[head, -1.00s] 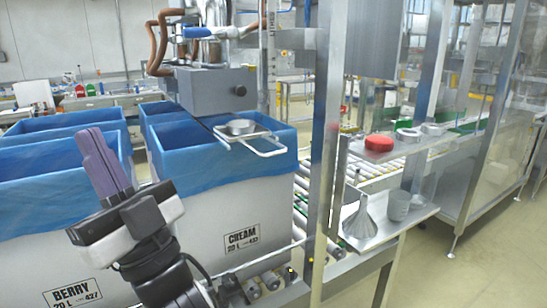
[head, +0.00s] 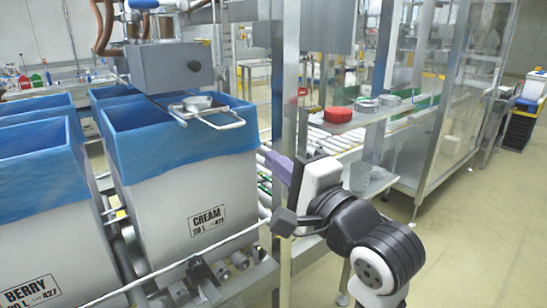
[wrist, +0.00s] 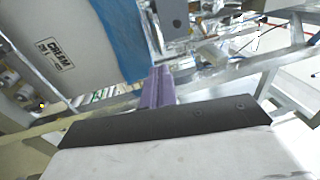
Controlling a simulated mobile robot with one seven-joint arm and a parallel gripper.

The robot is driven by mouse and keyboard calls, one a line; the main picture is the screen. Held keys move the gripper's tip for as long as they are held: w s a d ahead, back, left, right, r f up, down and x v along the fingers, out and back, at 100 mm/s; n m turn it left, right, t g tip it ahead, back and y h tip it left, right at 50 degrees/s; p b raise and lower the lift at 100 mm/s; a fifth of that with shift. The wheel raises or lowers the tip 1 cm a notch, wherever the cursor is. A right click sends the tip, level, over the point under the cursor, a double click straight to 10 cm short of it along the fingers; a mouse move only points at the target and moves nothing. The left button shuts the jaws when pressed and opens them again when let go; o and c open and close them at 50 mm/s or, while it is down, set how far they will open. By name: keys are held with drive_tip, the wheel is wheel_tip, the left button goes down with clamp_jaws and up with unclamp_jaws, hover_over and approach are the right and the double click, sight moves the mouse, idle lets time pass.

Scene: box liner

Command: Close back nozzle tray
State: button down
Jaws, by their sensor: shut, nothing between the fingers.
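The nozzle tray (head: 182,112) is a small metal plate with a wire handle and a round metal cup (head: 198,102) on it. In the head view it sticks out to the right, below the grey nozzle block (head: 170,67), above the blue-lined CREAM box (head: 180,200). My gripper (head: 280,168) has purple fingers pressed together with nothing between them. It is right of and below the tray, apart from it, beside the steel post. In the wrist view the shut fingers (wrist: 157,82) point toward the blue liner. I cannot make out the tray clearly there.
A steel post (head: 291,110) stands close to my gripper. A shelf (head: 350,118) with a red round part (head: 338,114) is to the right. A roller conveyor (head: 335,140) runs behind. The BERRY box (head: 40,245) stands at left. Open floor lies at right.

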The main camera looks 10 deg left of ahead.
sight(203, 108)
drive_tip(key=p+x, duration=0.2)
drive_tip(key=x, duration=0.9)
drive_tip(key=shift+w+r, duration=0.1)
drive_tip(key=shift+a, duration=0.1)
drive_tip(key=f+p+x, duration=0.1)
drive_tip(key=x, duration=0.4)
drive_tip(key=p+x, duration=0.2)
drive_tip(key=x, duration=0.4)
drive_tip(key=f+p+x, duration=0.1)
drive_tip(key=p+x, duration=0.1)
drive_tip(key=x, duration=0.3)
drive_tip(key=shift+w+a+f, duration=0.25)
drive_tip(key=shift+a, duration=0.35)
drive_tip(key=shift+r, duration=0.3)
